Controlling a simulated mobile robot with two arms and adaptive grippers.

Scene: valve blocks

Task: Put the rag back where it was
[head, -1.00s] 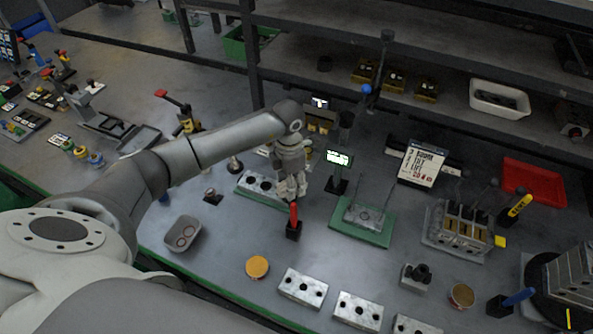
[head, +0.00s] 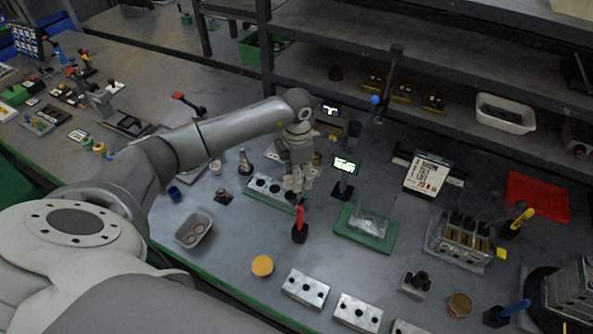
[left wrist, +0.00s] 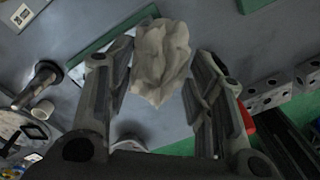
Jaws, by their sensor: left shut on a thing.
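The rag (left wrist: 160,62) is a crumpled off-white cloth in the left wrist view, between the two fingers of my left gripper (left wrist: 160,85). The gripper is shut on it. In the head view my left gripper (head: 298,188) points down over the middle of the bench, above a drilled metal block (head: 266,187) and just behind a red-handled tool in a black stand (head: 299,226). The rag is hard to tell from the grey fingers there. My right gripper is not in view.
A grey tray (head: 194,230) and an orange disc (head: 262,266) lie in front of the arm. A green plate with a metal block (head: 366,228) and a small lit display (head: 344,164) stand to the right. Drilled blocks (head: 306,288) line the front edge. Shelves rise behind.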

